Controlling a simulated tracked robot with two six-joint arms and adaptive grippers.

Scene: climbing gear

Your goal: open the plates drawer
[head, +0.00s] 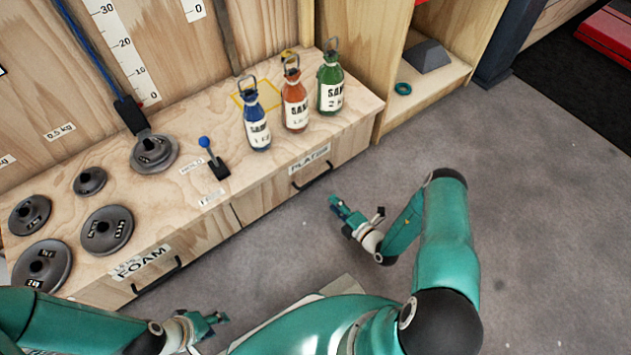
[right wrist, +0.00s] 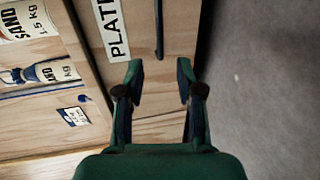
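The plates drawer (head: 330,165) is the right-hand drawer front of the wooden bench, with a "PLATES" label and a black bar handle (head: 312,177). It looks shut. In the right wrist view the label (right wrist: 111,27) and the handle (right wrist: 159,28) lie ahead of the fingers. My right gripper (head: 338,203) is open and empty, in front of the drawer and apart from the handle; its two fingers (right wrist: 159,82) show spread in the right wrist view. My left gripper (head: 217,318) is at the bottom left, in front of the foam drawer (head: 140,270), with its fingers apart and nothing seen between them.
Blue (head: 257,125), orange (head: 295,100) and green (head: 330,88) sand bottles stand on the bench top above the drawer. Several grey weight plates (head: 107,230) and a blue-knobbed lever (head: 214,160) are further left. The grey floor (head: 540,200) to the right is clear.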

